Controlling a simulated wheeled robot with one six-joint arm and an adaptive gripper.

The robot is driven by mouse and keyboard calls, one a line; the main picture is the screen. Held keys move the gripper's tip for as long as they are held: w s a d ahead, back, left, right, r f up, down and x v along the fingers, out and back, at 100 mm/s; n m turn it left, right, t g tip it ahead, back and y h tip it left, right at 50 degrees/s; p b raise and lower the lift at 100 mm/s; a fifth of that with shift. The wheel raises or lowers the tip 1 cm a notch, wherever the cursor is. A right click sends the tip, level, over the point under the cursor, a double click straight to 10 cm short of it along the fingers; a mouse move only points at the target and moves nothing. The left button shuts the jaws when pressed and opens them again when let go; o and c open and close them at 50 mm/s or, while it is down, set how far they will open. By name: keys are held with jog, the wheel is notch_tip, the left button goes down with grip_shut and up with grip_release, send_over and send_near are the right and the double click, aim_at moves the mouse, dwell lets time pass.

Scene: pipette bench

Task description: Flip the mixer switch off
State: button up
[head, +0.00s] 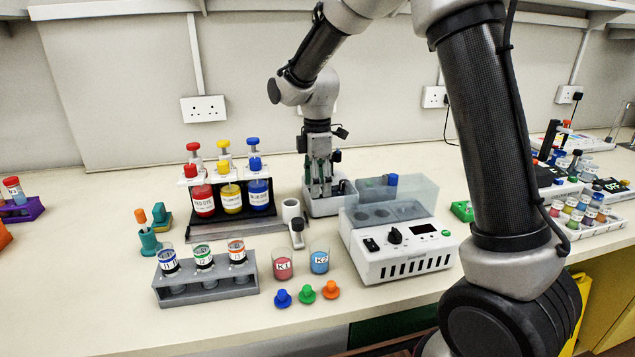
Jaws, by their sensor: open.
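A white bench device (405,262), which I take for the mixer, stands right of centre in the head view. Its sloped front panel carries a small black rocker switch (371,244) at the left, a black knob and a dark display. The switch's on or off position is too small to tell. My gripper (320,192) points down at a light grey open bin (345,203), behind and left of the mixer. It is open, with nothing seen between its fingers, and apart from the switch. Its fingertips are partly hard to make out against the bin.
A clear lid (415,190) stands raised over the mixer's back. Left of the mixer are beakers K1 (285,265) and K2 (320,261), a grey tube rack (208,289), dye bottles (230,198) and coloured stoppers (306,292). My arm covers the bench right of the mixer.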

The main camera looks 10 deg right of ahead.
notch_tip(320, 180, up, 12)
dwell(0.5)
jog(key=shift+d, duration=0.1)
jog(key=s+d+r+m, duration=0.1)
jog(key=s+d+m, duration=0.2)
jog(key=s+d, duration=0.1)
jog(key=s+d+r+m+t, duration=0.1)
jog(key=s+d+r+m, duration=0.1)
jog(key=s+d+m, duration=0.1)
jog(key=s+d+r+m+t, duration=0.1)
jog(key=s+d+r+m, duration=0.1)
jog(key=s+d, duration=0.3)
jog(key=shift+s+m, duration=0.6)
jog(key=shift+s, duration=0.65)
jog(key=s+d+f+m+t, duration=0.1)
jog(key=s+d+f+m, duration=0.1)
jog(key=s, duration=0.5)
jog(key=s+d+f+m+t, duration=0.1)
jog(key=s+d+f+m, duration=0.1)
jog(key=s+d+m, duration=0.2)
jog(key=s+m, duration=0.2)
jog(key=shift+s+m, duration=0.3)
jog(key=shift+s, duration=0.1)
